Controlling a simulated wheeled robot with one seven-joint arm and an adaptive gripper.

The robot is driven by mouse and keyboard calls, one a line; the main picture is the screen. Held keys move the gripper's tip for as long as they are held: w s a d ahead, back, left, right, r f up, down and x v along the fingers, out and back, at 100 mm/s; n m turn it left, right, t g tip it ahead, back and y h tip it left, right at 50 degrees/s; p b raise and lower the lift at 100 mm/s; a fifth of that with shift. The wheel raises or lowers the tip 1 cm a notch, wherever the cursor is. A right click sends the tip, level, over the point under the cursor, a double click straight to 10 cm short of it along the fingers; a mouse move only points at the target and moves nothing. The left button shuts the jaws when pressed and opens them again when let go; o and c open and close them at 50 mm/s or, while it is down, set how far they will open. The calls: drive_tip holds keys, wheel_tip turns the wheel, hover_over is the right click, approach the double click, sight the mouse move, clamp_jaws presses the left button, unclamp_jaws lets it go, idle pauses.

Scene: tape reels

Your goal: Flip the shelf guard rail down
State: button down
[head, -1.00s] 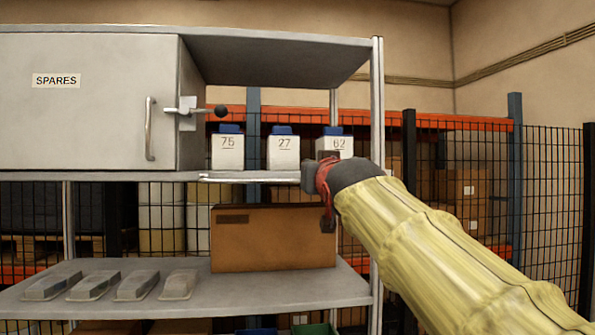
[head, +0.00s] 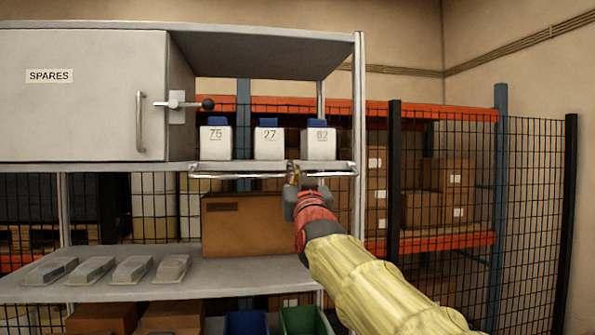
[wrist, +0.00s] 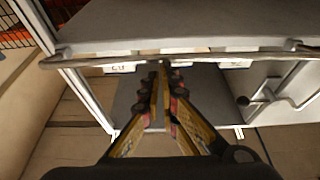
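The guard rail (head: 230,176) is a thin metal bar along the front edge of the middle shelf. It stands out forward with its long bar about level with or slightly below the shelf edge. It also crosses the wrist view (wrist: 215,56). My gripper (head: 292,172) is at the rail's right half, in front of the shelf. In the wrist view my gripper (wrist: 163,68) has its fingers together, with the tips at or just beside the bar. No object shows between them. Whether they touch the bar cannot be told.
Several white numbered boxes (head: 269,143) stand on the shelf behind the rail. The grey SPARES cabinet (head: 85,110) with its latch handle (head: 190,104) is at left. A cardboard box (head: 240,225) sits on the lower shelf below the rail. A shelf post (head: 359,120) is close at right.

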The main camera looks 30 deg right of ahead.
drive_tip(key=shift+w+d+f, duration=0.1)
drive_tip(key=shift+w+f, duration=0.15)
drive_tip(key=shift+f, duration=0.35)
drive_tip(key=shift+w+f, duration=0.2)
drive_tip(key=shift+f, duration=0.35)
drive_tip(key=shift+s+r, duration=0.1)
drive_tip(key=shift+r, duration=0.2)
drive_tip(key=shift+f, duration=0.1)
